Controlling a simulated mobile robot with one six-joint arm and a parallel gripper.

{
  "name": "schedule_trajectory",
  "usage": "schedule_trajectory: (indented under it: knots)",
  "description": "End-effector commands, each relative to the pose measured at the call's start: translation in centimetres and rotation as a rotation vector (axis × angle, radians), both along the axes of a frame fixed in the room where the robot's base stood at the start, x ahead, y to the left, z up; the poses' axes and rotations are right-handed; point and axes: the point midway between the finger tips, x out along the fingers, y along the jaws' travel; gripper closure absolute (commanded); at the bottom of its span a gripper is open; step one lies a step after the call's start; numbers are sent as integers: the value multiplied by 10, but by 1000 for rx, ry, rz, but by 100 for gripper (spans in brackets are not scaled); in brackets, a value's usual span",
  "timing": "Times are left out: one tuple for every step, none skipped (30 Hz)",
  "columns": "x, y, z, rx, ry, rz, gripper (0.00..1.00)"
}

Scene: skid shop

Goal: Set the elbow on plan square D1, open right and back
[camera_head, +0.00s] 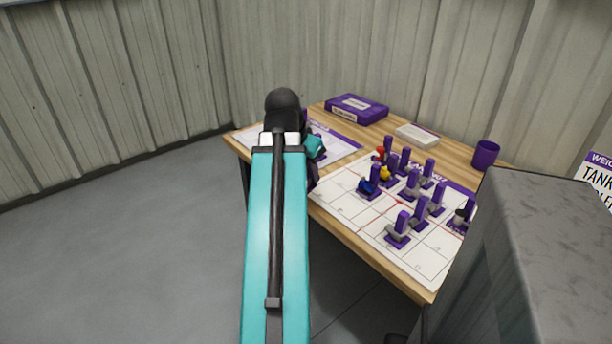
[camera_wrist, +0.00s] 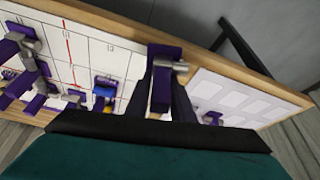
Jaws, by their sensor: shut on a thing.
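The elbow (camera_wrist: 164,72), a grey pipe piece with a purple upright block, is in my gripper (camera_wrist: 168,92). The dark fingers are shut on it, one on either side, in the wrist view. Its grey pipe end points right in that view. It is near the edge of the white plan sheet (camera_wrist: 88,60), beside the blank-square sheet; its height above the table is unclear. In the head view the plan sheet (camera_head: 425,262) lies on the table, and my arm hides the gripper and elbow. I cannot make out the label of D1.
Several purple-handled pipe pieces (camera_head: 398,230) stand on the plan, with a blue-bodied piece (camera_head: 368,187) at its left. A purple box (camera_head: 357,108), a pale box (camera_head: 417,136) and a purple cup (camera_head: 485,154) stand at the back. The plan's front squares are clear.

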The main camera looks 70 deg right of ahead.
Motion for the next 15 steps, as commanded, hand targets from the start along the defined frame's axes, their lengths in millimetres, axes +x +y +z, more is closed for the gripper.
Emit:
schedule_trajectory:
  knots:
    - [0, 0, 0, 0, 0, 0, 100]
    - [0, 0, 0, 0, 0, 0, 100]
    - [0, 0, 0, -1, 0, 0, 100]
    - [0, 0, 0, -1, 0, 0, 100]
    - [0, 0, 0, -1, 0, 0, 100]
    - [0, 0, 0, -1, 0, 0, 100]
    - [0, 0, 0, -1, 0, 0, 100]
    - [0, 0, 0, -1, 0, 0, 100]
    - [0, 0, 0, -1, 0, 0, 100]
    - [0, 0, 0, -1, 0, 0, 100]
    - [0, 0, 0, -1, 0, 0, 100]
    - [1, 0, 0, -1, 0, 1, 100]
    - [1, 0, 0, -1, 0, 2, 100]
    - [2, 0, 0, 0, 0, 5, 100]
    - [4, 0, 0, 0, 0, 10, 100]
